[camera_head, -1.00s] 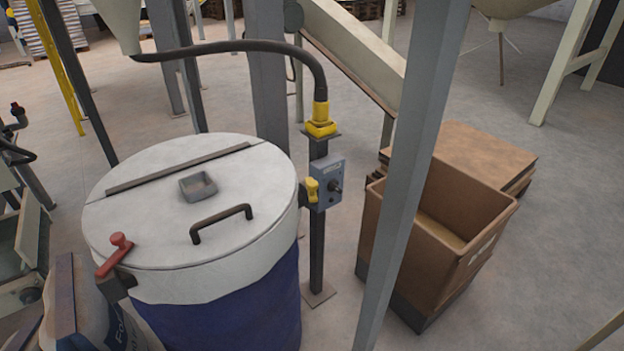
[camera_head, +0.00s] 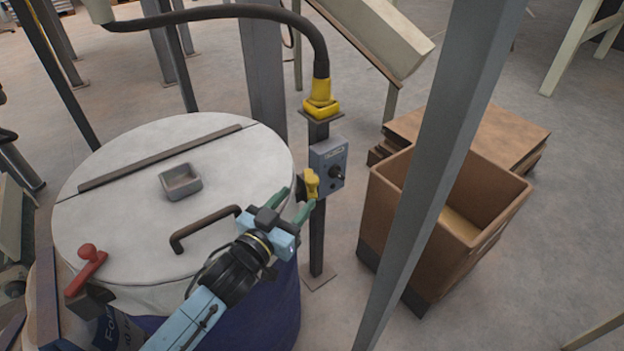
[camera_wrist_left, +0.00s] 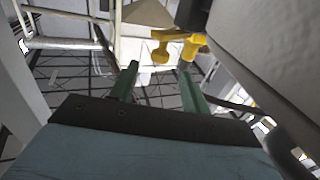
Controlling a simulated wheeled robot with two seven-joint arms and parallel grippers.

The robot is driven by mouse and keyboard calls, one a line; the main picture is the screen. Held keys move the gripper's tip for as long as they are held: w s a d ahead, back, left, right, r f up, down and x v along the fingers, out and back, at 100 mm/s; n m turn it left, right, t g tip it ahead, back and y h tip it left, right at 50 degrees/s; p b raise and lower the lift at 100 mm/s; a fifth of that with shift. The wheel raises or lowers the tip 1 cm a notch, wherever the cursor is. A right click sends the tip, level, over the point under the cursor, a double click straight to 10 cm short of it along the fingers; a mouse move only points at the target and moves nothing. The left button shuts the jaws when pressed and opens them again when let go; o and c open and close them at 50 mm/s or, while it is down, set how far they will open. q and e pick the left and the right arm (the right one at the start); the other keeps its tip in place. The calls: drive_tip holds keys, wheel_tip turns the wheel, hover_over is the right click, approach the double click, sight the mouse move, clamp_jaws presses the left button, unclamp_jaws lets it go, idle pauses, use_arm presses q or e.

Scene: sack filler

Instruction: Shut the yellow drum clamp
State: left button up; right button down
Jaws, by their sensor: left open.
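The yellow drum clamp (camera_head: 311,184) sits at the right edge of the drum lid, beside a grey post. Its yellow parts also show ahead of the fingers in the left wrist view (camera_wrist_left: 163,45). The drum (camera_head: 275,312) is blue with a pale round lid (camera_head: 120,165). My left gripper (camera_head: 294,205) reaches over the front right of the lid. Its green fingers are apart and empty, pointing at the clamp and close to it. I cannot tell whether they touch it. In the left wrist view the fingers (camera_wrist_left: 158,74) show below the clamp. My right gripper is not in view.
A dark lid handle (camera_head: 200,228) lies just left of my left gripper. A red clamp (camera_head: 88,268) is at the lid's left edge. A grey switch box (camera_head: 329,164) is right of the yellow clamp. A steel post (camera_head: 440,170) and a brown bin (camera_head: 390,225) stand farther right.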

sight(308, 186)
use_arm(q)
drive_tip(key=x, duration=0.7)
drive_tip(key=shift+b, duration=0.35)
drive_tip(key=shift+w+d, duration=0.1)
drive_tip(key=shift+w, duration=0.1)
drive_tip(key=shift+c, duration=0.5)
drive_tip(key=c, duration=0.7)
clamp_jaws()
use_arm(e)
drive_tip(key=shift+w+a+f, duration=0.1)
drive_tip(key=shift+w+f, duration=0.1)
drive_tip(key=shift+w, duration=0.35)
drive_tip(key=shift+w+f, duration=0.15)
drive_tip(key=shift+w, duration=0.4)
